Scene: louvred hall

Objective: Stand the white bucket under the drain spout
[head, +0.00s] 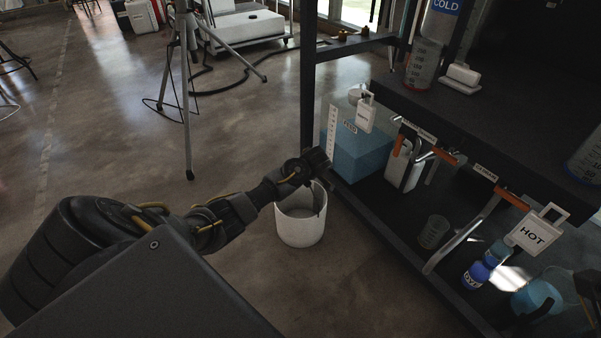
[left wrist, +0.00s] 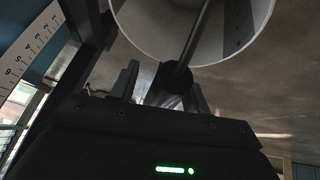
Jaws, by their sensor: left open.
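The white bucket (head: 299,230) stands upright on the floor beside the dark rack, mouth up. My left gripper (head: 318,168) is at the bucket's upper right rim in the head view; touching or apart is unclear. In the left wrist view the bucket (left wrist: 258,22) fills the top, and a dark bar (left wrist: 192,45) with a thick end crosses its mouth. The gripper's two fingers (left wrist: 163,85) stand apart on either side of that thick end. A silver bent pipe (head: 462,236) slopes down at the rack's front; I cannot tell if it is the drain spout. My right gripper is out of view.
The rack's lower shelf edge (head: 390,246) runs close by the bucket. It holds a blue tank (head: 352,152), a clear beaker (head: 433,232) and blue bottles (head: 477,274). A tripod (head: 188,100) stands behind. The floor to the left is open.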

